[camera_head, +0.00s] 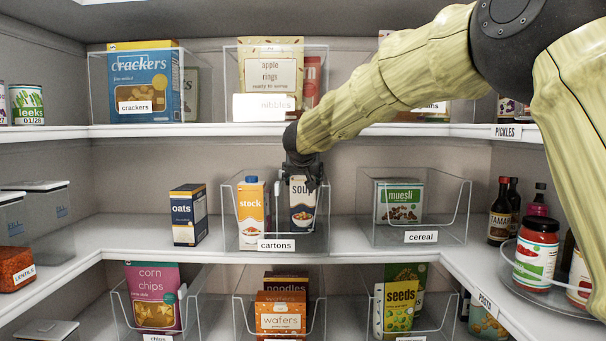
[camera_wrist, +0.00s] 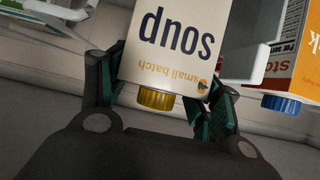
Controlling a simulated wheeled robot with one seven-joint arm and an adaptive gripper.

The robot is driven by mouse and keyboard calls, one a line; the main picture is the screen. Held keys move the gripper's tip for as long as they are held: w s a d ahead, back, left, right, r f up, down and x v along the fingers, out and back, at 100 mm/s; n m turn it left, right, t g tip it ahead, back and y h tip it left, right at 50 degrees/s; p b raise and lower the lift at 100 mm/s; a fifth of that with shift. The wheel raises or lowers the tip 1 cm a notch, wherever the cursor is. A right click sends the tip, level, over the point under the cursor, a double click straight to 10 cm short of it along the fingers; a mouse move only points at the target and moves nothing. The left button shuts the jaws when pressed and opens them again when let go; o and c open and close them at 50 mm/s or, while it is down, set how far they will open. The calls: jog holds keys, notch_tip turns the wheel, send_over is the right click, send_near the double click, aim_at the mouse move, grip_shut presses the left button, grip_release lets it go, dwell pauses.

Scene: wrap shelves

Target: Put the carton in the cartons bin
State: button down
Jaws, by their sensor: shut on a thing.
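A white and navy soup carton (camera_head: 302,206) is upright inside the clear cartons bin (camera_head: 276,245) on the middle shelf, at the bin's right side. A yellow-orange stock carton (camera_head: 252,212) stands to its left in the same bin. My gripper (camera_head: 302,182) reaches down from above and is shut on the soup carton near its top. In the wrist view the soup carton (camera_wrist: 185,45) shows upside down with its yellow cap (camera_wrist: 156,98) between the fingers (camera_wrist: 160,105). Whether the carton's base touches the bin floor is hard to tell.
An oats box (camera_head: 188,215) stands on the shelf left of the bin. The clear cereal bin (camera_head: 435,237) with a muesli box (camera_head: 400,202) is to the right. The upper shelf (camera_head: 220,129) runs close above my gripper. Bare shelf lies between the two bins.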

jog(key=shift+c, duration=1.7)
grip_release()
jog(key=shift+r, duration=0.5)
jog(key=shift+s+r, duration=0.25)
jog(key=shift+s, duration=0.1)
jog(key=b+v, duration=0.1)
jog(key=v, duration=1)
jog(key=shift+s, duration=0.2)
